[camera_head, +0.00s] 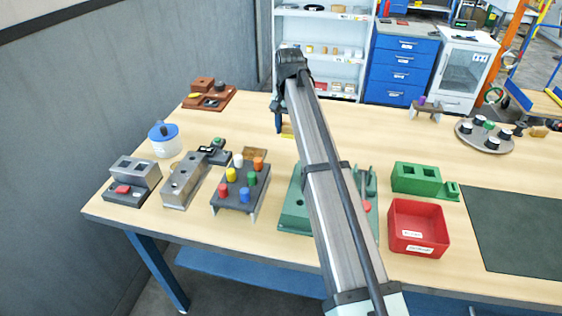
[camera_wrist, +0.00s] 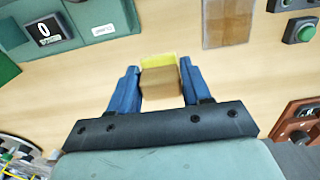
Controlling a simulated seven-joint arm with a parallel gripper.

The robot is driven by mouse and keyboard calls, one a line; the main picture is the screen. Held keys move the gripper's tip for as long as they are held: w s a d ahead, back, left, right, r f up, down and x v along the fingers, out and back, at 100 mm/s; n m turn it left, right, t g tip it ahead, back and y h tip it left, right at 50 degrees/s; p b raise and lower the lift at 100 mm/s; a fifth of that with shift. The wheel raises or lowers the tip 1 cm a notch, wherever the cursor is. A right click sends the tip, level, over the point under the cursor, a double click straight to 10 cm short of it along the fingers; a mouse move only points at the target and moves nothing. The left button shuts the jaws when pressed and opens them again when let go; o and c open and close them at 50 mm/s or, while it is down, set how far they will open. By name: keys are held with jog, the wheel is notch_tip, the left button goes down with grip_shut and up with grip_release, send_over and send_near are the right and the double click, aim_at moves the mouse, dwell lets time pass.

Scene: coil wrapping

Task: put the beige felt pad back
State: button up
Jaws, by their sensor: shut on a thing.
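My gripper (camera_wrist: 160,78) is shut on a small tan-brown block with a pale yellow edge, which I take to be the beige felt pad (camera_wrist: 160,84). The pad sits between the two blue fingers, above the wooden table. In the head view my gripper (camera_head: 281,124) is mostly hidden behind my arm, and a bit of the pad (camera_head: 287,130) shows below it. A flat tan rectangle (camera_head: 254,153) lies on the table behind the peg block; it also shows at the top of the wrist view (camera_wrist: 228,23).
A grey peg block (camera_head: 240,199) with coloured pegs stands left of my arm. A green machine (camera_head: 294,212) is partly hidden under my arm. A red bin (camera_head: 417,228) and green block (camera_head: 417,180) stand right. A brown fixture (camera_head: 208,95) is back left. The table's back middle is clear.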

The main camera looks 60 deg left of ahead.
aim_at(280, 162)
jog(key=shift+s+a, duration=0.2)
jog(key=shift+s, duration=0.3)
jog(key=shift+s+a, duration=0.2)
jog(key=shift+s, duration=0.25)
jog(key=shift+s+f, duration=0.1)
jog(key=shift+f, duration=4.85)
jog(key=o, duration=1)
jog(key=shift+f, duration=0.1)
notch_tip(280, 162, up, 12)
jog(key=shift+r, duration=0.15)
